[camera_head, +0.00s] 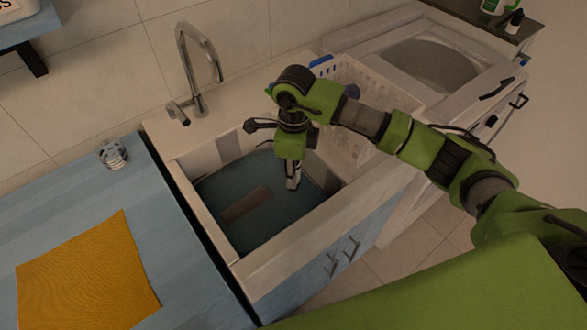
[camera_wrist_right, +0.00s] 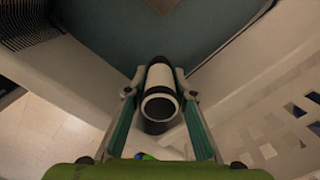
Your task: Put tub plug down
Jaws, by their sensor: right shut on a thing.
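My right gripper (camera_head: 292,168) points down inside the sink basin (camera_head: 181,178), near its right side. In the right wrist view, my right gripper (camera_wrist_right: 160,90) has its two fingers closed on the sides of a short white tube with black ends, which I take to be the tub plug (camera_wrist_right: 160,79). The plug's open dark end faces the camera. In the head view the plug is mostly hidden by the gripper and too small to make out. Blue-green water or basin floor (camera_head: 275,190) lies below it. I cannot tell whether the plug touches the bottom. My left gripper is not in view.
A tall metal faucet (camera_head: 194,70) stands behind the sink. A white perforated basket (camera_head: 375,90) sits to the right, beside a top-loading washer (camera_head: 430,62). A blue counter (camera_head: 75,210) with an orange cloth (camera_head: 85,265) and a small glass jar (camera_head: 112,154) is on the left.

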